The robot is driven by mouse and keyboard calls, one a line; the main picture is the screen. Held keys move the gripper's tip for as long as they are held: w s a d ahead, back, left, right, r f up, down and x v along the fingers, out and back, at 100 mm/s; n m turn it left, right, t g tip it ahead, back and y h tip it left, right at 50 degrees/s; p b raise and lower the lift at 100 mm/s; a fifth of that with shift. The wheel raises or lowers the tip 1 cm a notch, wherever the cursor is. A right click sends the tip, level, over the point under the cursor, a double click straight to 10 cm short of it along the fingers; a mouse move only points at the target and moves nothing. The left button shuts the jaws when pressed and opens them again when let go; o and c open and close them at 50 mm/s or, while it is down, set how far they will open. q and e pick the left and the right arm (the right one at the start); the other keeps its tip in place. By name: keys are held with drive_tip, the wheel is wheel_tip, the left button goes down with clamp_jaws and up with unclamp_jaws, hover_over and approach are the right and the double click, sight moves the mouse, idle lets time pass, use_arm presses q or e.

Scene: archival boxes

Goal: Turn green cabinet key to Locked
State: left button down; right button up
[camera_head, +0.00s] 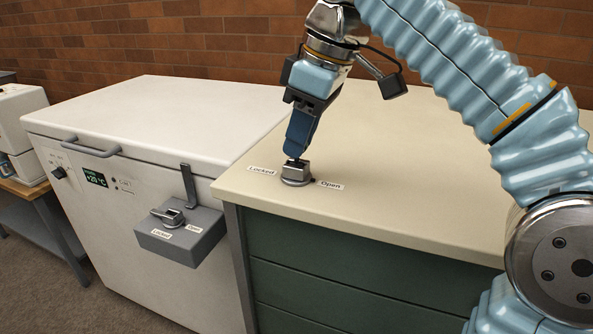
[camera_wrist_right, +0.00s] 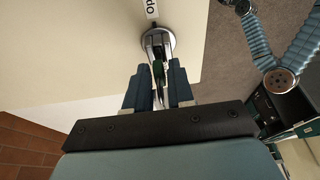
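The green cabinet (camera_head: 330,268) has a cream top. On the top, near its front left corner, sits a round metal lock with a grey key (camera_head: 296,170). A "Locked" label (camera_head: 261,171) lies to its left and an "Open" label (camera_head: 329,185) to its right. My right gripper (camera_head: 297,150) points down at the key from above. In the right wrist view its two blue fingers (camera_wrist_right: 157,92) stand apart on either side of the key (camera_wrist_right: 157,45), with gaps visible. The fingers partly hide the key, so its exact heading is unclear. My left gripper is not seen.
A white chest freezer (camera_head: 160,110) stands left of the cabinet. A grey lock box (camera_head: 182,235) on its front has another key and its own "Locked" and "Open" labels. A brick wall (camera_head: 150,40) is behind. The cabinet top is otherwise clear.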

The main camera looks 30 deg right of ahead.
clamp_jaws()
drive_tip(key=m+p, duration=0.1)
drive_tip(key=m+h, duration=0.1)
drive_tip(key=m, duration=0.1)
drive_tip(key=shift+s+a+r+m+t+p, duration=0.1)
drive_tip(key=shift+r+m+t+p, duration=0.1)
drive_tip(key=shift+m+t+p, duration=0.15)
drive_tip(key=shift+m+h+p, duration=0.3)
drive_tip(key=shift+m+p, duration=0.2)
drive_tip(key=shift+m, duration=0.55)
drive_tip(key=shift+f+m, duration=0.2)
drive_tip(key=shift+m, duration=0.3)
